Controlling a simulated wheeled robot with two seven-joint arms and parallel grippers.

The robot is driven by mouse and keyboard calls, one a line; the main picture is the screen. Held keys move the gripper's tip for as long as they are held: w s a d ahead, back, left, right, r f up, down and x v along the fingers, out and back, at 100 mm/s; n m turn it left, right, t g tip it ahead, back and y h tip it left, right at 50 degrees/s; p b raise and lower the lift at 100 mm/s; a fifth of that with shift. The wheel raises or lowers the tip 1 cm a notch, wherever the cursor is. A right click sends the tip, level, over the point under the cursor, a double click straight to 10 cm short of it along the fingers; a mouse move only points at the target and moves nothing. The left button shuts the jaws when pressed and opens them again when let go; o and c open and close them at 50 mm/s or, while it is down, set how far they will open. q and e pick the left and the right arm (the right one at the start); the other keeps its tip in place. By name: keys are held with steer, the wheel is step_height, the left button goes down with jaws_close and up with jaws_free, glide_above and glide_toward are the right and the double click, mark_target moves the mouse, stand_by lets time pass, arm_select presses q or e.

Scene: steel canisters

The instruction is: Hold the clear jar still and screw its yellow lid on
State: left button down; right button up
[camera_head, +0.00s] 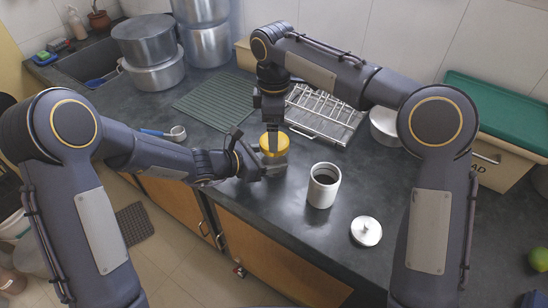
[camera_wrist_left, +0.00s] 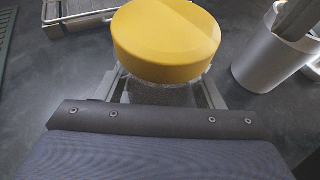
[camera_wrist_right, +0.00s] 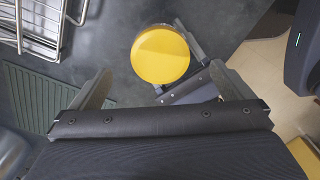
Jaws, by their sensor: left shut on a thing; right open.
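The clear jar (camera_head: 274,160) stands on the dark counter near its front edge, with the yellow lid (camera_head: 274,141) on top. In the left wrist view the lid (camera_wrist_left: 166,40) covers the jar's mouth and a strip of clear wall (camera_wrist_left: 160,93) shows below it; how tightly it sits I cannot tell. My left gripper (camera_head: 266,167) is shut on the jar from the left, one finger on each side. My right gripper (camera_head: 271,128) points down above the lid. In the right wrist view its fingers are apart and empty, with the lid (camera_wrist_right: 160,54) between and beyond the tips.
A steel canister (camera_head: 323,186) with dark contents stands open to the right of the jar. Its likely steel lid (camera_head: 366,231) lies nearer the front edge. A wire rack (camera_head: 325,113) and a green ribbed mat (camera_head: 213,101) lie behind. A white-cupped scoop (camera_head: 177,133) lies left.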

step_height(320, 180, up, 11)
stand_by(0.3)
steer(key=shift+r, duration=0.1)
arm_select(q)
steer(key=shift+c, duration=1.3)
jaws_free()
steer(key=shift+v, duration=3.9)
arm_select(e)
steer(key=shift+r, duration=0.2)
arm_select(q)
steer(key=shift+f, duration=0.1)
